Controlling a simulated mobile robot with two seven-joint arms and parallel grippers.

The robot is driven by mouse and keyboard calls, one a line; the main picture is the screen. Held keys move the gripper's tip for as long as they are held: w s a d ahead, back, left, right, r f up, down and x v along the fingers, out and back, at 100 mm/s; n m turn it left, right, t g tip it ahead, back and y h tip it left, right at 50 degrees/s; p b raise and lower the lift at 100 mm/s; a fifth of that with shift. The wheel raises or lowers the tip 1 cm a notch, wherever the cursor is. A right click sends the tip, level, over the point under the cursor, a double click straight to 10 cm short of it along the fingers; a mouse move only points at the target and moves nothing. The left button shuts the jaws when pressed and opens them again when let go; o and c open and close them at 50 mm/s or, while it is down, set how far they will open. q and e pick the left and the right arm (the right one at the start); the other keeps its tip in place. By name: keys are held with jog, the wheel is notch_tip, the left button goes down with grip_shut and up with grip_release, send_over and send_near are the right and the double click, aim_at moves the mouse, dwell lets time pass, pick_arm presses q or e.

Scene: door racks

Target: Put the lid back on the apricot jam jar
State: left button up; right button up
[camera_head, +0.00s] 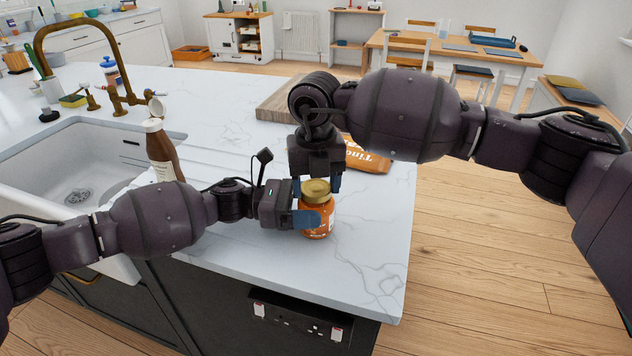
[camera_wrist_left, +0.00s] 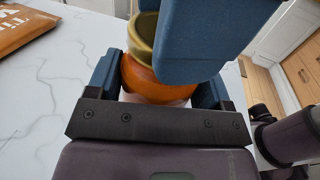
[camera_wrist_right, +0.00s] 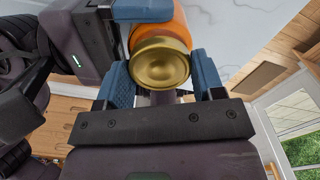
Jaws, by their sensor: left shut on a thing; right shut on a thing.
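The apricot jam jar (camera_head: 318,222) stands upright on the worktop near its front edge, an orange jar with a pale label. The gold lid (camera_head: 317,188) sits at the jar's mouth; whether it is fully seated I cannot tell. My left gripper (camera_head: 308,218) is shut around the jar's body from the left. It also shows in the left wrist view (camera_wrist_left: 160,85), with the jar (camera_wrist_left: 152,82) between its fingers. My right gripper (camera_head: 322,182) comes from above and is shut on the lid, which shows in the right wrist view (camera_wrist_right: 160,64) between its fingers.
A brown bottle (camera_head: 161,155) stands by the sink (camera_head: 75,185) on the left. An orange packet (camera_head: 367,158) and a wooden board (camera_head: 284,100) lie behind the grippers. The worktop (camera_head: 365,255) right of the jar is clear up to its edge.

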jog(key=o, duration=1.1)
notch_tip(320, 180, up, 12)
pick_arm(q)
jog(key=o, duration=1.7)
jog(key=shift+o, duration=0.2)
jog(key=shift+a, duration=0.1)
jog(key=a, duration=0.6)
jog(key=a+b, duration=0.1)
jog(key=a, duration=0.2)
jog(key=shift+w+a+f, duration=0.1)
jog(key=shift+w+a, duration=0.2)
jog(key=shift+a, duration=0.5)
pick_arm(e)
jog(key=shift+w+f, duration=0.15)
jog(key=shift+f, duration=0.95)
